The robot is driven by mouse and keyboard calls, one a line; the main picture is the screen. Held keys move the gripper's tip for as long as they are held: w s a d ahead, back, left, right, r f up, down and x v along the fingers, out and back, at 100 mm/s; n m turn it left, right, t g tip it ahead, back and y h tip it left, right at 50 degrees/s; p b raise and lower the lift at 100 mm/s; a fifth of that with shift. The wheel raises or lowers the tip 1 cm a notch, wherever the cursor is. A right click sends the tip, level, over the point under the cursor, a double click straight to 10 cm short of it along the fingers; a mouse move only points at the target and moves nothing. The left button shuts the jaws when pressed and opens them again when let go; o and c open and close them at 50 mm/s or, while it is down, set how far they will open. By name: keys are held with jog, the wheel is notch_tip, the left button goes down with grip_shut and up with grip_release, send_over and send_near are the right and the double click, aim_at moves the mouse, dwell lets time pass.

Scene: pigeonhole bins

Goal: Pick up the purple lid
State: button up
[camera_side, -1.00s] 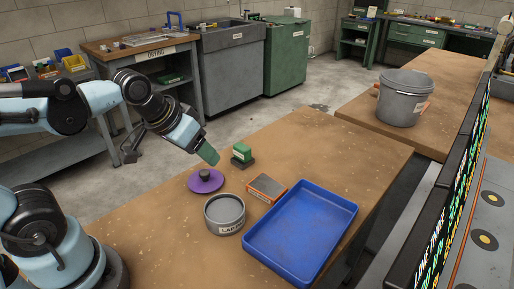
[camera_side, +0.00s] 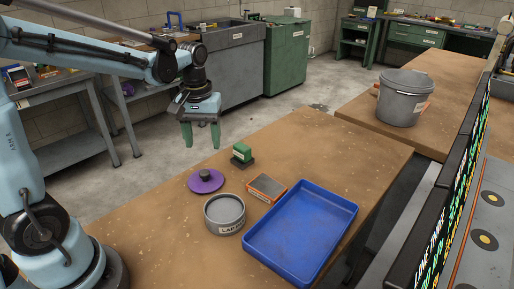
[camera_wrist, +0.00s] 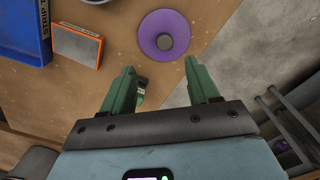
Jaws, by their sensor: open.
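The purple lid (camera_side: 206,181) is a flat round disc with a dark grey knob on top. In the wrist view the lid (camera_wrist: 164,35) is beyond the fingertips, near the top of the picture. My gripper (camera_side: 202,147) has two green fingers pointing down, apart and empty. In the side view it appears above and behind the lid, touching nothing. The fingers also show in the wrist view (camera_wrist: 162,80), with a clear gap between them.
A blue tray (camera_side: 301,232) lies at the table's right. An orange-edged grey block (camera_side: 266,188) lies beside it. A small green block on a dark base (camera_side: 242,154) stands behind the lid. A grey bucket (camera_side: 402,97) stands on the far bench. The table's front left is clear.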

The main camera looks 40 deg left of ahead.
send_over(205, 172)
jog(key=f, duration=0.4)
jog(key=shift+w+d+f, duration=0.15)
jog(key=shift+d+f, duration=0.05)
jog(key=shift+d, duration=0.05)
jog(key=shift+s+a+f, duration=0.1)
jog(key=shift+a+f, duration=0.05)
jog(key=shift+f, duration=1.15)
jog(key=shift+s+a+f, duration=0.1)
jog(key=shift+a+f, duration=0.05)
jog(key=shift+f, duration=1.15)
grip_shut()
